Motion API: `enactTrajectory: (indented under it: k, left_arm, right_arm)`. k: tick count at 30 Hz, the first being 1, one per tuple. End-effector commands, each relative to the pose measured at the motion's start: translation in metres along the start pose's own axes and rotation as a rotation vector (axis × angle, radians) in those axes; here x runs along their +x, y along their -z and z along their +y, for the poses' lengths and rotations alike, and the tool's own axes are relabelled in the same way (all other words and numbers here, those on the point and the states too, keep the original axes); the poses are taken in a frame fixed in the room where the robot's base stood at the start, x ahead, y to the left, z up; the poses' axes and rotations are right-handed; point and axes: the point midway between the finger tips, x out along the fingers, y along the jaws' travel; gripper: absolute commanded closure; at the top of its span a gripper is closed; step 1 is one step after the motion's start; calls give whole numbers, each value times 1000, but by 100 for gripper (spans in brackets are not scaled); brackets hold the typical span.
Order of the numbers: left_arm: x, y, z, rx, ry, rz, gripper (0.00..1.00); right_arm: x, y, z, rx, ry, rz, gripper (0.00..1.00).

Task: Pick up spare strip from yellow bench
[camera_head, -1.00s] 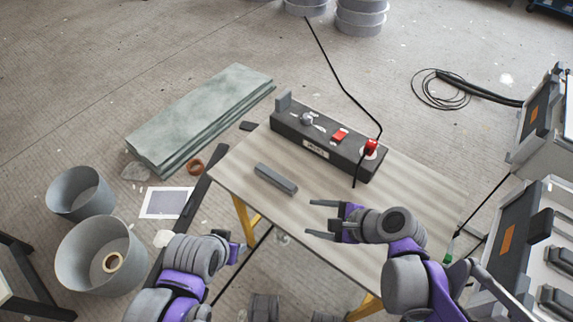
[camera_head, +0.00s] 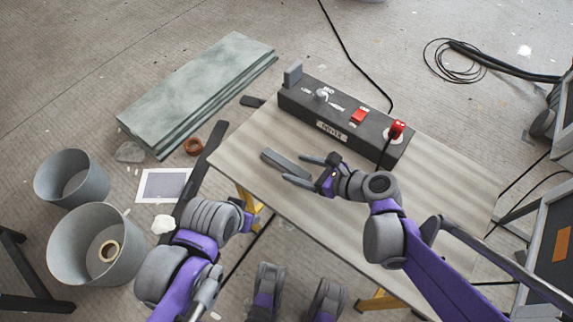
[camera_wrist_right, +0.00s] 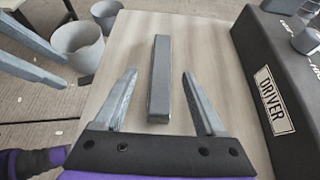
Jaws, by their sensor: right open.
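The spare strip is a short dark grey bar (camera_head: 284,163) lying on the top of the yellow-legged bench (camera_head: 240,152), near its left end. My right gripper (camera_head: 304,171) is open just right of the strip in the head view. In the right wrist view the strip (camera_wrist_right: 159,80) lies ahead, between the lines of the two open fingers (camera_wrist_right: 157,100), with its near end about level with them. No contact shows. My left gripper (camera_head: 250,212) is left of the bench's front edge; its fingers are too unclear to tell their state.
A dark box labelled DRIVER (camera_head: 340,115) with a red switch and plug stands along the bench's back. Grey buckets (camera_head: 72,178) and green-grey boards (camera_head: 200,90) lie on the floor at left. Bare bench top extends to the right.

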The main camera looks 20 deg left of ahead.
Motion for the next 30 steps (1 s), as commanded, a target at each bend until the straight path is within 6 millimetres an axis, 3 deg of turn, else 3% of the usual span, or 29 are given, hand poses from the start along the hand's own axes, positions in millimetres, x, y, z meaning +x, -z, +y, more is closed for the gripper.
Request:
enactTrajectory:
  k: [12, 19, 30]
  left_arm:
    - [16, -5, 0, 0, 0, -6, 50]
    - [15, -5, 0, 0, 0, -5, 50]
    - [15, -5, 0, 0, 0, -5, 50]
  right_arm:
    - [50, 0, -2, -2, -3, 0, 28]
    - [52, -1, -2, -1, 0, 0, 28]
    - [52, -1, -2, -1, 0, 0, 92]
